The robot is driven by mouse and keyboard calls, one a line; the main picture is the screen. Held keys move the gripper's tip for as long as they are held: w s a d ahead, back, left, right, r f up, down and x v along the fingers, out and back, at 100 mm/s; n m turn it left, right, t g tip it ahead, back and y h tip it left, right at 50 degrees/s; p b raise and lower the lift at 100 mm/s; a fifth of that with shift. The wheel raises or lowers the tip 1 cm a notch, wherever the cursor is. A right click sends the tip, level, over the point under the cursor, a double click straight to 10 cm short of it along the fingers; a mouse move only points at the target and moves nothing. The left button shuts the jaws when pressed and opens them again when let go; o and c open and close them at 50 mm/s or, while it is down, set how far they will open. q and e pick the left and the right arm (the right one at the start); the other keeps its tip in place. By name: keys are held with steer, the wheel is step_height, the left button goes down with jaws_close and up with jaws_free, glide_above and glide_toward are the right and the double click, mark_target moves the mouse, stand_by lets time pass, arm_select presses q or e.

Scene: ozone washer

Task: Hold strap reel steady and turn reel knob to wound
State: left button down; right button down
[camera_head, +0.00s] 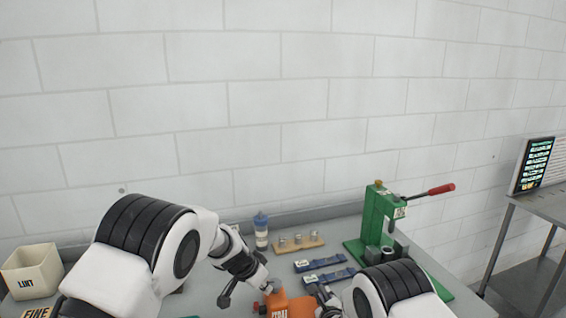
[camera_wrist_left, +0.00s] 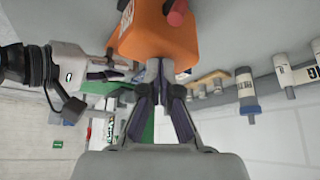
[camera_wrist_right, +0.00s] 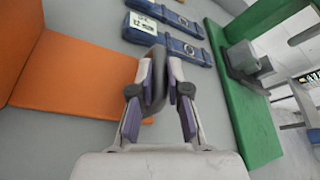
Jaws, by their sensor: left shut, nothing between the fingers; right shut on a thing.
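The orange strap reel (camera_head: 291,306), with white lettering, stands at the bottom middle of the head view, partly cut off. My left gripper (camera_head: 266,286) is at its upper left. In the left wrist view my left fingers (camera_wrist_left: 158,72) are shut and empty, close against the orange body (camera_wrist_left: 160,38). A red knob (camera_wrist_left: 178,13) shows on the reel there, apart from the fingertips. My right gripper (camera_head: 322,294) is at the reel's right side.
A green press (camera_head: 378,215) with a red-tipped lever stands at right. A wooden holder (camera_head: 297,243) and a bottle (camera_head: 261,231) stand at the back. A cream bin (camera_head: 32,271) is at left.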

arm_select(q)
steer(key=shift+w+a, duration=0.1)
steer(key=shift+w+a, duration=0.3)
steer(key=shift+w, duration=0.2)
steer(key=shift+a, duration=0.1)
step_height(320, 180, up, 6)
steer(key=shift+s+a, duration=0.25)
steer(key=shift+a, duration=0.05)
stand_by(0.5)
